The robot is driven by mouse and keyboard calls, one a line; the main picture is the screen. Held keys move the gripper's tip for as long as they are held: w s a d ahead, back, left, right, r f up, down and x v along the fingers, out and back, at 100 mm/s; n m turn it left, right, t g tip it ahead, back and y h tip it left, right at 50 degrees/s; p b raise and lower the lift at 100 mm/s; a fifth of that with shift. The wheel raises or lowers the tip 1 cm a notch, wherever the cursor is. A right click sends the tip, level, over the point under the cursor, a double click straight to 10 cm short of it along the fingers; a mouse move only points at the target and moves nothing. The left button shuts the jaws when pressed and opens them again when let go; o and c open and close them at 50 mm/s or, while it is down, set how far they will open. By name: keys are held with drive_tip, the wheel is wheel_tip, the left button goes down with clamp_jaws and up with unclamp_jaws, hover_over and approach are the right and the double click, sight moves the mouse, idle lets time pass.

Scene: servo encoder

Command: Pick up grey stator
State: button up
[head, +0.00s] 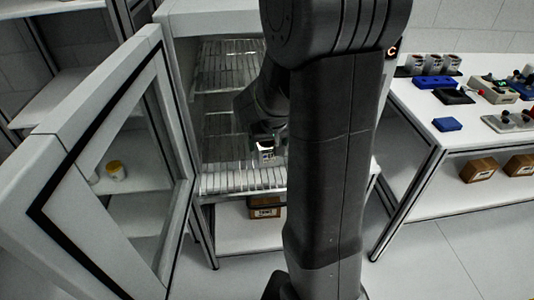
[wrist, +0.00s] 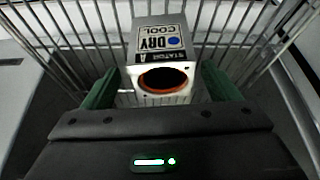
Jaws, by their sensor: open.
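The grey stator (wrist: 157,35) is a block with a label reading "STATOR A", "DRY" and "COOL", and a pale end with a dark round opening ringed in orange. It sits on a wire rack (wrist: 95,20). My gripper (wrist: 160,78) is open, with one green finger on each side of the stator's near end. I cannot tell whether either finger touches it. In the head view, the stator (head: 266,153) shows as a small labelled block below my gripper (head: 264,141), inside the open cabinet. My arm hides the cabinet's right part.
The cabinet (head: 181,80) has more wire racks above, and its glass door (head: 62,150) stands open at left. A brown box (head: 264,210) lies on the shelf below. At right, a white table (head: 412,104) holds cups, a blue block (head: 447,124) and devices.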

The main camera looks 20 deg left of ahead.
drive_tip(key=x, duration=0.5)
drive_tip(key=shift+s, duration=0.1)
drive_tip(key=shift+r, duration=0.1)
drive_tip(key=shift+a, duration=0.1)
drive_tip(key=c, duration=1.5)
